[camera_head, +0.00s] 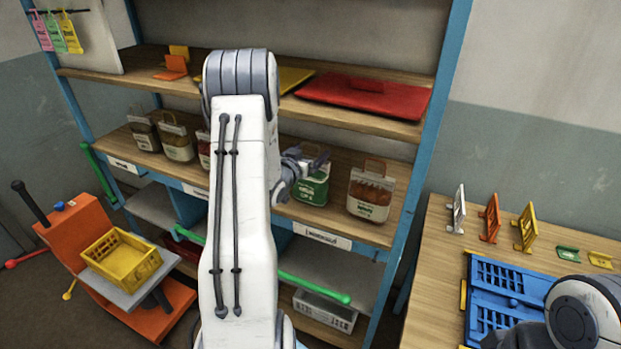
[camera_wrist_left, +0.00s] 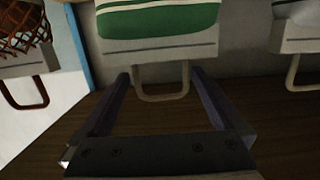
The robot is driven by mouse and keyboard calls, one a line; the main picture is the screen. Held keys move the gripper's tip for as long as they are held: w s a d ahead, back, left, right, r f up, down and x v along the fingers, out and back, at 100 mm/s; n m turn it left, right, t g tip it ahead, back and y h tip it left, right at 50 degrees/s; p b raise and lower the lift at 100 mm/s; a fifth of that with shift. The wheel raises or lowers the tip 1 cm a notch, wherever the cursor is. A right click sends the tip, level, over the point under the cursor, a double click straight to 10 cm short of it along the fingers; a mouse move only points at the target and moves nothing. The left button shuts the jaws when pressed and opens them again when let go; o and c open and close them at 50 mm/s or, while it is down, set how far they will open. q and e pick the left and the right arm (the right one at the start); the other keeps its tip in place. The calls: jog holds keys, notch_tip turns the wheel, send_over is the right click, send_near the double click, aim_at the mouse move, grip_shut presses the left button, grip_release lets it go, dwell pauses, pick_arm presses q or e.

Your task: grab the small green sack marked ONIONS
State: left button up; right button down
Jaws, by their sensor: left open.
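The green sack (camera_head: 313,188) stands on the middle shelf, with white and green print too small to read. My left gripper (camera_head: 312,160) is at its top, partly covering it. In the left wrist view, the green sack (camera_wrist_left: 160,22) is at the top of the picture, and its tan handle loop (camera_wrist_left: 162,97) extends between the two open fingers. The open left gripper (camera_wrist_left: 160,95) has one finger on each side of the loop, with nothing gripped. My right gripper does not show; only part of that arm is at the lower right.
A red-brown sack (camera_head: 370,192) stands right of the green one; several others stand left, partly behind my left arm. The shelf above holds a red tray (camera_head: 365,97). A wooden table (camera_head: 440,285) with a blue crate (camera_head: 505,290) is at right. An orange cart (camera_head: 80,235) is at left.

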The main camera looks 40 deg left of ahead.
pick_arm(q)
jog(key=p+x, duration=0.2)
jog(key=x, duration=0.1)
jog(key=shift+w+a+r, duration=0.1)
jog(key=shift+w, duration=0.15)
jog(key=shift+w+a, duration=0.1)
jog(key=shift+w, duration=0.1)
grip_shut()
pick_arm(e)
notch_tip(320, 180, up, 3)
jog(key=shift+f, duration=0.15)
pick_arm(q)
jog(key=shift+r, duration=0.1)
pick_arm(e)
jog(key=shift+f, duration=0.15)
